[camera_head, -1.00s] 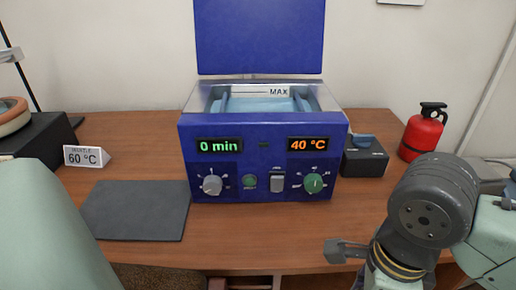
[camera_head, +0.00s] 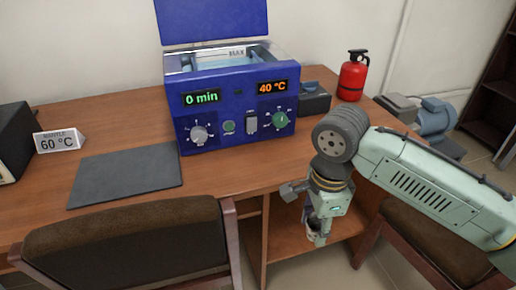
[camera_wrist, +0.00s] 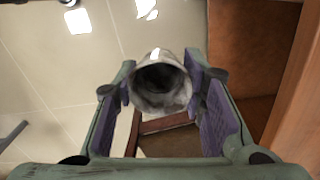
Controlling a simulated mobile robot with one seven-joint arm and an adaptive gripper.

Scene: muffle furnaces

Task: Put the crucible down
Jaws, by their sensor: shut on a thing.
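The crucible (camera_wrist: 160,88) is a grey, round, open-topped vessel in the wrist view. Its dark hollow faces the camera. My gripper (camera_wrist: 159,95) is shut on it, with one purple-padded finger on each side. In the head view my gripper (camera_head: 318,232) hangs in front of the desk's front edge, at the right, below the level of the desk top. The crucible is too small there to make out clearly. A dark grey mat (camera_head: 125,174) lies bare on the desk at the left.
A blue water bath (camera_head: 235,115) with its lid raised stands on the desk (camera_head: 110,115), reading 0 min and 40 °C. A 60 °C sign (camera_head: 58,142) is at the left. A red extinguisher (camera_head: 352,80) stands behind. A brown-backed chair (camera_head: 130,245) is in front, with another chair (camera_head: 420,230) at the right.

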